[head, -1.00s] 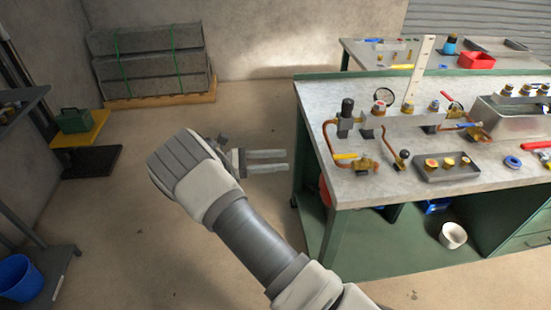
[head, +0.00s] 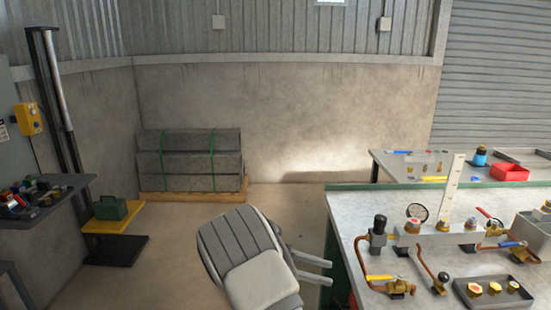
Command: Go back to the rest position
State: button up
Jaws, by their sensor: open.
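My gripper (head: 316,271) is in the lower middle of the head view, just left of the workbench (head: 352,206). Its two grey fingers point right, apart from each other, with nothing between them. The finger tips are close to the bench's left edge in the picture; the gap to it cannot be told. My wrist hides part of the floor and the gripper's base. On the bench stands a manifold (head: 440,236) with brass fittings, a gauge (head: 417,211) and a yellow-handled valve (head: 398,287).
A metal tray (head: 485,299) with brass caps lies at the bench front. A second table (head: 385,163) with a red bin (head: 509,173) stands behind. Strapped grey blocks (head: 190,163) sit on a pallet at the back. A green box (head: 110,208) is at left. Floor between is clear.

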jog(key=s+d+r+m+t+y+p, duration=0.1)
jog(key=s+r+m+t+y+p, duration=0.1)
jog(key=s+r+m+t+y, duration=0.2)
jog(key=s+d+r+m+t+y+p, duration=0.1)
jog(key=s+r+m+t+y+p, duration=0.1)
jog(key=s+r+m+y, duration=0.9)
jog(key=shift+s+d+r+t, duration=0.15)
jog(key=shift+s+r+t, duration=0.3)
jog(key=shift+s+r, duration=1.65)
jog(key=shift+s+d+r+t, duration=0.15)
jog(key=shift+s+r+t, duration=0.35)
jog(key=shift+s, duration=3.05)
jog(key=shift+d+r, duration=0.1)
jog(key=shift+d, duration=0.05)
